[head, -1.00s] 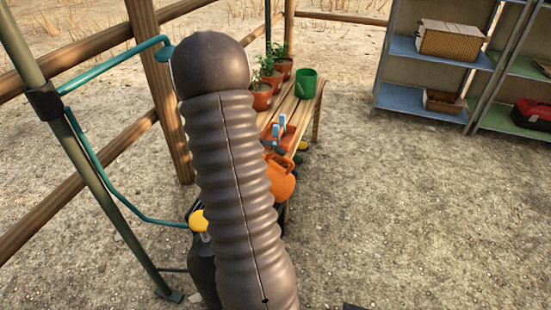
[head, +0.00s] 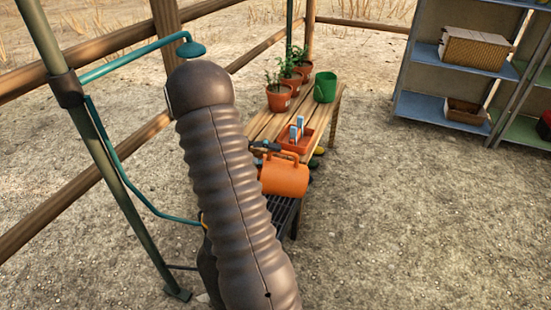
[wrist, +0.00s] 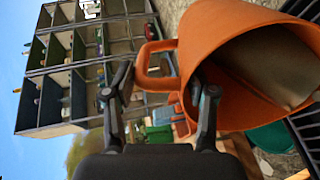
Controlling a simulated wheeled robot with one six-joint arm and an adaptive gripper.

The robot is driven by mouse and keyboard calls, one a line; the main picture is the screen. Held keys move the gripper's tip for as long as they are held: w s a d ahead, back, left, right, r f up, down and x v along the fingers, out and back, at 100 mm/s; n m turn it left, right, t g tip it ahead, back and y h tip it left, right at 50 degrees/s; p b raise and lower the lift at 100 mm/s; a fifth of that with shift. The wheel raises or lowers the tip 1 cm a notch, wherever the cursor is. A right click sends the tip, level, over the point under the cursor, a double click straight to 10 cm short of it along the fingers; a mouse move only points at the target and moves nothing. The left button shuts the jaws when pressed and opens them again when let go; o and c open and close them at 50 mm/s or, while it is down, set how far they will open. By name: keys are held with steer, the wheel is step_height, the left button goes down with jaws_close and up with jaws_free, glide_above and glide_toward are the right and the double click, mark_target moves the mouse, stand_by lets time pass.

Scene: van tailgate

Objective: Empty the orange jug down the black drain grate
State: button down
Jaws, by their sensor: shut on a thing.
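The orange jug (head: 286,180) hangs tilted onto its side at the near end of the wooden bench, its handle uppermost. My gripper (head: 265,147) is shut on that handle. In the wrist view my gripper (wrist: 162,84) has its fingers on both sides of the handle, and the wide mouth of the jug (wrist: 222,60) is turned partly toward the camera. A grey-brown surface shows inside; I cannot tell whether it is liquid. The black drain grate (head: 289,213) lies below the jug, partly hidden by my arm. Its bars (wrist: 307,128) also show in the wrist view.
The wooden bench (head: 322,118) carries several potted plants (head: 279,98), a green pot (head: 325,87) and an orange tray (head: 302,143) with blue-handled tools. A green post with a teal pipe (head: 135,58) stands at left. Shelves stand at back right. The ground at right is clear.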

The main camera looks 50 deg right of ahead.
steer(key=shift+w+a+r+g+h+b, duration=0.3)
steer(key=shift+w+a+g+h, duration=0.35)
steer(key=shift+w+a+g, duration=0.25)
steer(key=shift+w+a+r+g+h+b, duration=0.3)
steer(key=shift+w+a+g+h, duration=0.35)
steer(key=shift+w, duration=0.3)
steer(key=shift+r+t+y+p, duration=0.85)
steer(key=shift+t+y+p, duration=0.25)
steer(key=shift+t+y, duration=1.1)
steer(key=shift+r+t+y+p, duration=0.95)
steer(key=shift+t+y, duration=0.8)
steer(key=shift+t, duration=0.9)
steer(key=shift+r+t+y+p, duration=0.7)
steer(key=shift+t+y+p, duration=0.5)
steer(key=shift+t+y, duration=1)
steer(key=shift+h, duration=0.25)
